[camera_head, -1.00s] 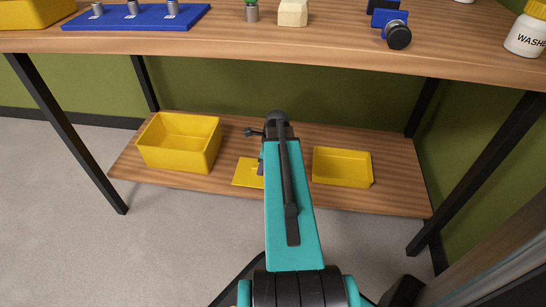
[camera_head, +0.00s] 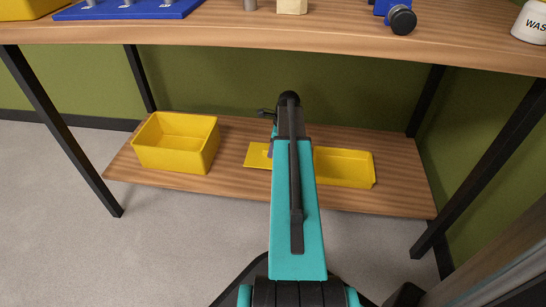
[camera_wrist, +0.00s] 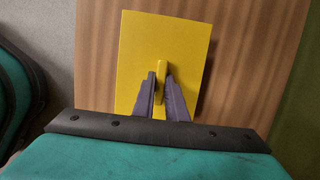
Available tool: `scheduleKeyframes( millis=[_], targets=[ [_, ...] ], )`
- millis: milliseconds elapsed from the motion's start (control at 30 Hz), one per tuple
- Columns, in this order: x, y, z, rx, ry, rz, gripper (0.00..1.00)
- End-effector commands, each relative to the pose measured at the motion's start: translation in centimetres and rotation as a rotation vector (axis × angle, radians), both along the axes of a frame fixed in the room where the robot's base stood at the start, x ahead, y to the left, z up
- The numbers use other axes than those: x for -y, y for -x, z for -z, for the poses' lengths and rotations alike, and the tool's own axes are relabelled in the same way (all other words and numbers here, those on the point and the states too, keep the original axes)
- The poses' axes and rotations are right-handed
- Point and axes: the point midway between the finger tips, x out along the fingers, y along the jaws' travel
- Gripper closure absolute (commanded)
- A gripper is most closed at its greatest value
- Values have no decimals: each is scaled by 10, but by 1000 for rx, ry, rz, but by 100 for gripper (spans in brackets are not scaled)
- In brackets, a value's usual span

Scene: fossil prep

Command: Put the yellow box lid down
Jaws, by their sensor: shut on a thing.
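The yellow box lid (camera_wrist: 135,50) is a flat panel with a raised handle in its middle. My gripper (camera_wrist: 161,85) is shut on that handle in the wrist view. In the head view the lid (camera_head: 257,155) shows at the left of my arm, over the lower shelf (camera_head: 230,179); the arm hides its right part. I cannot tell whether the lid touches the shelf. In the head view my gripper's fingertips (camera_head: 271,149) are partly hidden by my arm.
A deep open yellow box (camera_head: 175,150) stands on the shelf's left. A shallow yellow tray (camera_head: 344,168) lies on its right, close to my arm. The worktop (camera_head: 300,38) overhangs the shelf, with black legs (camera_head: 62,140) at the sides. Bare shelf lies between box and lid.

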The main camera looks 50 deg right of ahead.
Motion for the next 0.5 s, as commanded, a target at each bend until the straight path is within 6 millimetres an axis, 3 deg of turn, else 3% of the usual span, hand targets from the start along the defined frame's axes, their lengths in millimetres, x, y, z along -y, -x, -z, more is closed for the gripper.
scheduleKeyframes(
  millis=[500],
  targets=[
    [3,-1,4,0,0,-1,100]
  ],
)
